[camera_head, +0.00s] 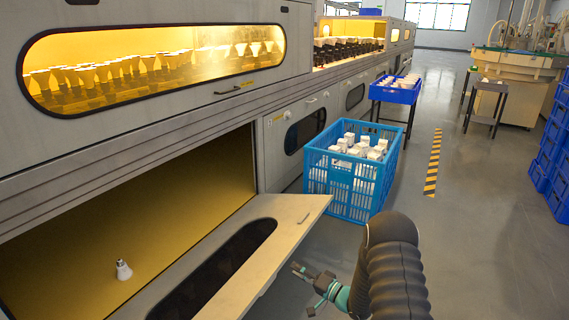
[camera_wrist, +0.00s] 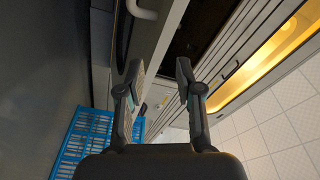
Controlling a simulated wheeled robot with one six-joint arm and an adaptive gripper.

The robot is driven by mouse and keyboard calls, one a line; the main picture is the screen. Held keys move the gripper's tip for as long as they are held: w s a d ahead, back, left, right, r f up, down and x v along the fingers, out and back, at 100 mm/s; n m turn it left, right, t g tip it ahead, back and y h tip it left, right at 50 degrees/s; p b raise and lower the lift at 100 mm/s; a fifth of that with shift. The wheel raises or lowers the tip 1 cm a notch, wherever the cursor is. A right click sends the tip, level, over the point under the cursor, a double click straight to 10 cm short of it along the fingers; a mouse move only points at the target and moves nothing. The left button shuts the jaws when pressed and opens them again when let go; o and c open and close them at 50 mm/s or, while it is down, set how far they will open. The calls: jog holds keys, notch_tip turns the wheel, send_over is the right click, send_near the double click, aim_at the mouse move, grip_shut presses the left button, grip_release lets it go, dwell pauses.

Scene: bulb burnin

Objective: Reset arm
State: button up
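My gripper (camera_head: 314,279) is at the lower middle of the head view, just right of the open cabinet door. In the wrist view its two fingers (camera_wrist: 160,78) are spread apart with nothing between them. My dark ribbed arm comes in from the lower right of the head view. The open door (camera_head: 285,240) of the lower chamber is swung outward, with a dark oval window. A single white bulb (camera_head: 123,270) stands on the floor of the yellow-lit lower chamber (camera_head: 60,270), apart from my gripper.
A blue crate (camera_head: 345,205) of white boxes stands beyond the door; it also shows in the wrist view (camera_wrist: 75,150). A blue tray (camera_head: 397,92) on a stand is farther back. Lit bulbs (camera_head: 150,62) line the upper chamber. Grey floor (camera_head: 480,200) on the right is open.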

jog(key=w+d+r+n+t+h+p, duration=0.1)
jog(key=w+d+r+h, duration=0.2)
jog(key=r, duration=0.6)
jog(key=w+d+r+n+t+h+p, duration=0.15)
jog(key=r+h, duration=0.25)
jog(key=r, duration=0.5)
jog(key=s+d+r+g+h+p, duration=0.1)
jog(key=s+d+r+h, duration=0.25)
jog(key=r, duration=0.35)
jog(key=s+d+r+g+h+p, duration=0.1)
jog(key=s+d+r+h, duration=0.25)
jog(key=r, duration=0.45)
jog(key=s+d+r+g+h+p, duration=0.1)
jog(key=s+r, duration=0.3)
jog(key=s, duration=0.5)
jog(key=s+d+r+g+h+p, duration=0.15)
jog(key=s+r, duration=0.25)
jog(key=s, duration=0.5)
jog(key=s+a+g+y+p, duration=0.2)
jog(key=s+a+g, duration=0.1)
jog(key=s, duration=1.6)
jog(key=shift+s+r+n+g, duration=0.25)
jog(key=shift+n+g, duration=0.15)
jog(key=shift+n, duration=0.05)
jog(key=shift+a, duration=0.15)
